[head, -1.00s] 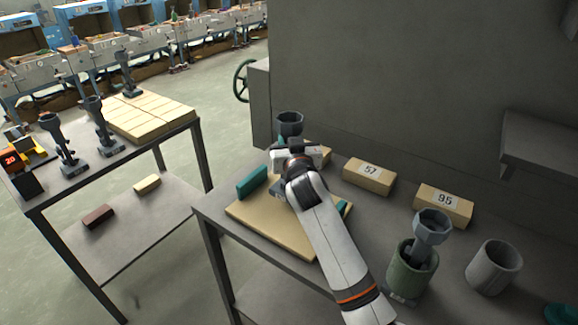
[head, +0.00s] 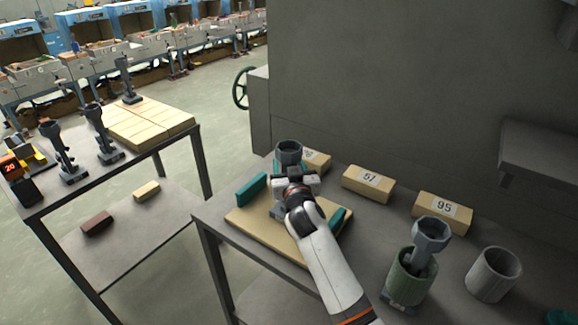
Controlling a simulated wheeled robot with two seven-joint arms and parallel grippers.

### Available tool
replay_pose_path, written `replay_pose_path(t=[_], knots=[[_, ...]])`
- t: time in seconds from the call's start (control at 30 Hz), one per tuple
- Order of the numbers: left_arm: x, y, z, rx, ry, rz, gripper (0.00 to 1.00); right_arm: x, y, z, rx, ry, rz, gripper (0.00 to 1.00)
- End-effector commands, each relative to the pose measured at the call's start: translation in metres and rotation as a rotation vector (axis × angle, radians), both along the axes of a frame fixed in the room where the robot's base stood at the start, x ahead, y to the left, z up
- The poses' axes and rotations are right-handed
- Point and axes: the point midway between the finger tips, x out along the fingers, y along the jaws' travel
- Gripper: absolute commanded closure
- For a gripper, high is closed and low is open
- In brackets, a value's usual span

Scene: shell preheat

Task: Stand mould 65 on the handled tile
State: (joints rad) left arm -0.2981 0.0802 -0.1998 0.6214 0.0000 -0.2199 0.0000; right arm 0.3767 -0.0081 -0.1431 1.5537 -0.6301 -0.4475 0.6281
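The handled tile (head: 262,221) is a flat beige slab on the near table, with teal handles (head: 252,189) at its left and right edges. My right gripper (head: 292,178), whose arm comes in from the bottom, is over the tile's back part. It is shut on a grey mould (head: 289,150) with a cup-shaped top, held upright. Its lower part shows just left of my wrist, low over the tile between the handles; I cannot tell if it touches. Its number is not visible, and the fingertips are largely hidden. My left gripper is not in view.
Numbered blocks 57 (head: 368,184) and 95 (head: 443,212) lie behind; another (head: 317,160) is partly hidden. A green container (head: 410,278) holding another mould (head: 430,236) and a grey cup (head: 494,274) stand right. The left table carries several moulds and beige tiles (head: 150,122).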

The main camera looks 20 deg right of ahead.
Motion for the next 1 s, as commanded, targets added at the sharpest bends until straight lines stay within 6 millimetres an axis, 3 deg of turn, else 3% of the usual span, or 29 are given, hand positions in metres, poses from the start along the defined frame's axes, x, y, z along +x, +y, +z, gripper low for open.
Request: replay_pose_path(t=[0.37,1.0], knots=[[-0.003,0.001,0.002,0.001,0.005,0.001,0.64,-0.002,0.0,0.003,0.0,0.0,0.0,0.47],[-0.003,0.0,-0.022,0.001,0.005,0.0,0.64,-0.107,0.013,0.001,0.001,0.001,0.0,0.47]])
